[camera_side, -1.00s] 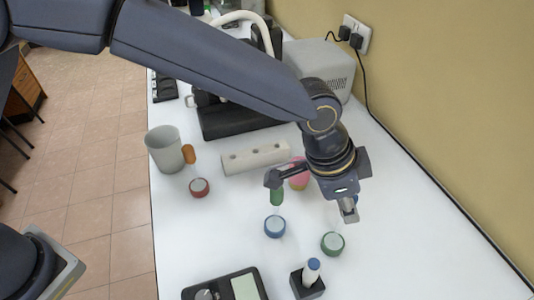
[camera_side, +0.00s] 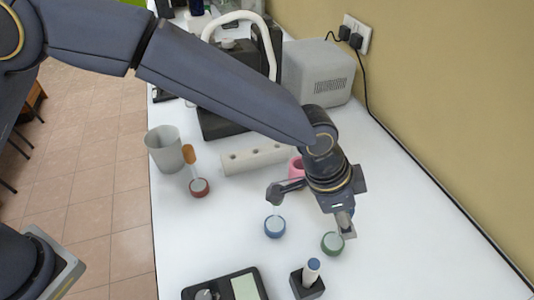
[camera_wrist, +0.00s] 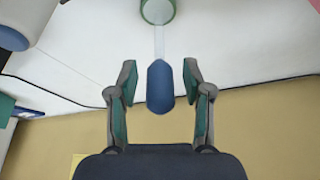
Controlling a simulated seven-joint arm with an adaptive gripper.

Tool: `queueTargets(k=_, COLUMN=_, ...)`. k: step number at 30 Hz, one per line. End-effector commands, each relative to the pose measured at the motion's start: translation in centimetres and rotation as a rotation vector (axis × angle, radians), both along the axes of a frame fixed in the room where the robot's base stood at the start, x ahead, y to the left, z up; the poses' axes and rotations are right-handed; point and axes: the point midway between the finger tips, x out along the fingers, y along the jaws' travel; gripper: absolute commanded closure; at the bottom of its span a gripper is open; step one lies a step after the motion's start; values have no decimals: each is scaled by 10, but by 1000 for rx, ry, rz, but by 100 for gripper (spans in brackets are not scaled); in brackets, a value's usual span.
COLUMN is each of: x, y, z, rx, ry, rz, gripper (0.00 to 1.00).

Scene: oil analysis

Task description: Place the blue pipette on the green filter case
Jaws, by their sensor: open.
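The blue pipette (camera_wrist: 160,87) has a blue bulb and a clear stem. In the wrist view its bulb is between my open fingers, with a gap on each side, and its stem reaches the green filter case (camera_wrist: 157,12). In the side view the green filter case (camera_side: 332,243) is a small round case on the white table below my gripper (camera_side: 314,205). There the pipette is mostly hidden by a finger, with only a bit of blue showing. I cannot tell whether the stem rests on the case.
A blue case (camera_side: 275,227) is left of the green one. A red case (camera_side: 199,188) with an orange-bulbed pipette (camera_side: 189,154) is farther left, near a grey beaker (camera_side: 164,150). A black holder (camera_side: 307,284) with a blue-topped item stands in front. A pale rack (camera_side: 257,158) is behind.

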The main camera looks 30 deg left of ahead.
Motion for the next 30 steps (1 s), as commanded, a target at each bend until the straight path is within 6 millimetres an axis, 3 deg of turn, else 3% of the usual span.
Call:
queueTargets(k=8, x=0, y=2, z=10, rx=-2, ry=-2, rz=0, gripper=50)
queueTargets(k=21, x=-16, y=33, z=94, rx=-2, ry=-2, rz=1, gripper=50)
queueTargets(k=26, x=-19, y=40, z=110, rx=-2, ry=-1, rz=1, gripper=50)
queueTargets(k=29, x=-15, y=56, z=122, rx=3, ry=-9, rz=30, gripper=50)
queueTargets(k=30, x=-12, y=70, z=129, rx=6, ry=-17, rz=57, gripper=50)
